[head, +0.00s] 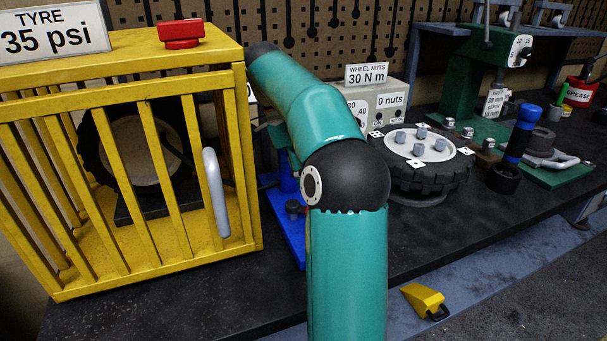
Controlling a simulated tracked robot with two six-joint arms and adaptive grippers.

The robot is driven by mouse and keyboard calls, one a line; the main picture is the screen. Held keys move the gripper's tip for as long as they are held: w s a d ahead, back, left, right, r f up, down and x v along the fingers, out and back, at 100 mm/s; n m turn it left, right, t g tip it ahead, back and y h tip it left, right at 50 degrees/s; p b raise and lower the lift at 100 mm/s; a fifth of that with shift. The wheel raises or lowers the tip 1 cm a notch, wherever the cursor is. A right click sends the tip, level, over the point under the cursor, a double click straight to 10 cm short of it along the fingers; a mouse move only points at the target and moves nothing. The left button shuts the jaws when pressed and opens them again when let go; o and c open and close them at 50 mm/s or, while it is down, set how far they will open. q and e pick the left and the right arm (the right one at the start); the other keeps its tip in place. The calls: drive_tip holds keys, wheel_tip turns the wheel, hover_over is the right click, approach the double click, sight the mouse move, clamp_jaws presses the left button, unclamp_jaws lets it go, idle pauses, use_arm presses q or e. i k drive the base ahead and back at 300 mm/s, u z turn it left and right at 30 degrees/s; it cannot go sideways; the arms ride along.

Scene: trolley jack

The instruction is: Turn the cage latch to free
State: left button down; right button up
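The yellow barred cage (125,62) stands at the left of the bench, with a grey handle (217,192) upright on its front right side. A red block-shaped piece (182,34), which looks like the latch, sits on top of the cage; which way it is turned I cannot tell for sure. A dark tyre with a pale centre (143,152) stands inside behind the bars. One of my teal arms rises from the bottom middle and bends up and left past the cage's right side. Its gripper is hidden or out of frame. The other gripper does not show.
A sign reading 35 psi (52,33) stands on the cage. Right of my arm are a wheel with studs (421,146), a wheel-nut box (380,101), a blue-handled tool (520,135) and a green press (465,75). A yellow wedge (422,298) lies below the front edge.

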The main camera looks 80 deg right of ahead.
sight(185, 33)
drive_tip(key=k, duration=1.5)
